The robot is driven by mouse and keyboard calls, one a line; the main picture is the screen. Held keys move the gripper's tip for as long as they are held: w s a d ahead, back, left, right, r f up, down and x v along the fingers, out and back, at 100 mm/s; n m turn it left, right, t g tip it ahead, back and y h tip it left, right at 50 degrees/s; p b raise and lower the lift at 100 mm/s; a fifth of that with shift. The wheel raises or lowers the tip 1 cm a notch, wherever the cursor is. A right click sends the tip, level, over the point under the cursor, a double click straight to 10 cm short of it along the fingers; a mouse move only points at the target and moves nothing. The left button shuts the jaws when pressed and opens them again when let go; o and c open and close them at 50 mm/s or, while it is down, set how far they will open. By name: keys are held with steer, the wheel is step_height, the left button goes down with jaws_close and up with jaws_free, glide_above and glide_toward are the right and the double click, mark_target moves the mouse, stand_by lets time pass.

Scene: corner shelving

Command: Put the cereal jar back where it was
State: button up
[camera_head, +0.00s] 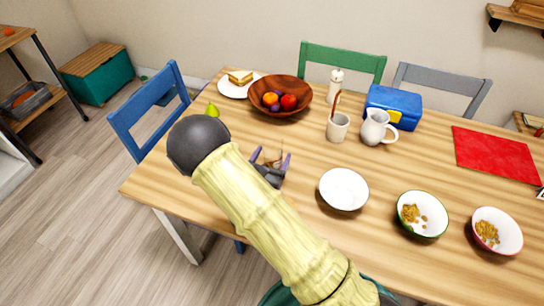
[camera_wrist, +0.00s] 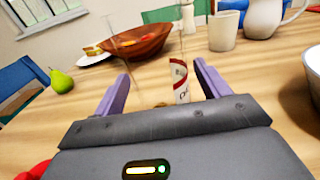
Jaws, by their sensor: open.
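The cereal jar (camera_wrist: 180,82) is clear, with a white and red label and a little brown cereal low down. In the wrist view it stands upright on the wooden table (camera_head: 290,150), between or just beyond my fingers; I cannot tell how deep it sits between them. My gripper (camera_head: 271,163) is open, with its purple fingers apart on either side of the jar, low over the table's left part. The fingers also show in the wrist view (camera_wrist: 160,90). In the head view my arm and gripper hide most of the jar.
A white bowl (camera_head: 344,189) stands right of my gripper, with two cereal bowls (camera_head: 422,214) (camera_head: 497,231) beyond. A fruit bowl (camera_head: 280,96), a mug (camera_head: 338,127), a pitcher (camera_head: 375,127) and a blue box (camera_head: 394,106) stand behind. A pear (camera_head: 212,111) is at the left.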

steer(key=v, duration=1.1)
steer(key=shift+s+a+b, duration=0.15)
steer(key=shift+s+b, duration=0.2)
steer(key=shift+s, duration=0.05)
steer(key=d+m+g+h, duration=0.1)
steer(key=d, duration=0.1)
steer(key=d+r+m+g+h, duration=0.1)
steer(key=d+m, duration=0.1)
steer(key=d+r+m+g+h, duration=0.1)
steer(key=d+h, duration=0.1)
steer(key=d, duration=0.1)
steer(key=shift+m+g, duration=0.3)
steer(key=shift+g, duration=0.1)
steer(key=s+d+m+g+y, duration=0.3)
steer(key=s+d+m+g, duration=0.9)
steer(key=m+g, duration=0.4)
steer(key=w+r+m+t+y, duration=0.4)
steer(key=r+m+y, duration=0.3)
steer(key=m, duration=0.4)
steer(key=shift+w+d+t, duration=0.25)
steer(key=shift+w+t, duration=0.1)
steer(key=shift+t, duration=0.35)
